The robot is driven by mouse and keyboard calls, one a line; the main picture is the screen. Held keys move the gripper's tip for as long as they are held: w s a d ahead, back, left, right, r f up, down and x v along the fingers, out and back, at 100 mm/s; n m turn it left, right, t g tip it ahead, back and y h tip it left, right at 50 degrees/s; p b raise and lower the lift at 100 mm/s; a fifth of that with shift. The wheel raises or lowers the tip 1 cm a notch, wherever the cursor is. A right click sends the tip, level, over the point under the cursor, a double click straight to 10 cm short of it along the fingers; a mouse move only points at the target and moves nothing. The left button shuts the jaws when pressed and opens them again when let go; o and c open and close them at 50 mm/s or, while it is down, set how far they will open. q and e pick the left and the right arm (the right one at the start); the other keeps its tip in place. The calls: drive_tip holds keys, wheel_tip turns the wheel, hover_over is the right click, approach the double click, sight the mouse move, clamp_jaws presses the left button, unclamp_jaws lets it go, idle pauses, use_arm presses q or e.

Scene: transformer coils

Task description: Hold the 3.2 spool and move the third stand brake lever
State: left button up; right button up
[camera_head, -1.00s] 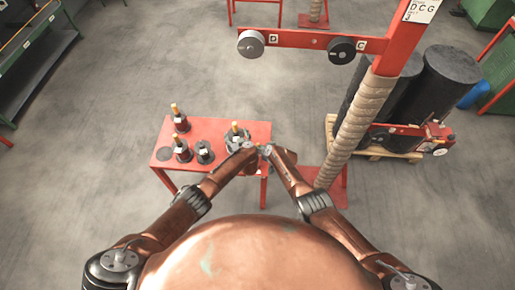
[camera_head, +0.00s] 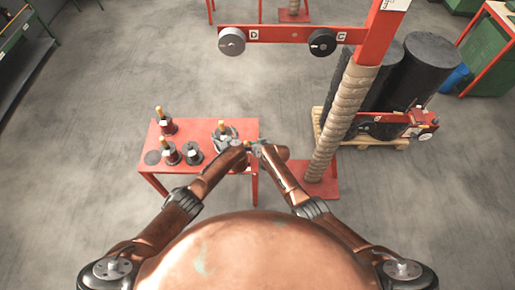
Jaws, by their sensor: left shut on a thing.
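My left gripper (camera_head: 240,145) is at the table's right end, shut on a spool (camera_head: 224,138) there; the contact is small and partly hidden by the gripper. No spool label is readable. My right gripper (camera_head: 256,147) is close beside the left one, near the table's right edge; its fingers are too small to tell. A red stand (camera_head: 375,45) wrapped in tan rope rises to the right. Its upper arm carries round pieces by labels D (camera_head: 232,41) and C (camera_head: 322,42).
A lower red arm (camera_head: 405,120) with round parts extends right from the stand. Dark cylinders (camera_head: 423,70) stand on a wooden pallet (camera_head: 390,143) behind it. The stand's red base (camera_head: 325,187) is close to my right arm. Grey floor is open left of the table.

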drive_tip(key=v, duration=1)
drive_tip(key=shift+s+a, duration=0.1)
use_arm(q)
drive_tip(key=o, duration=1.4)
drive_tip(key=shift+c, duration=0.2)
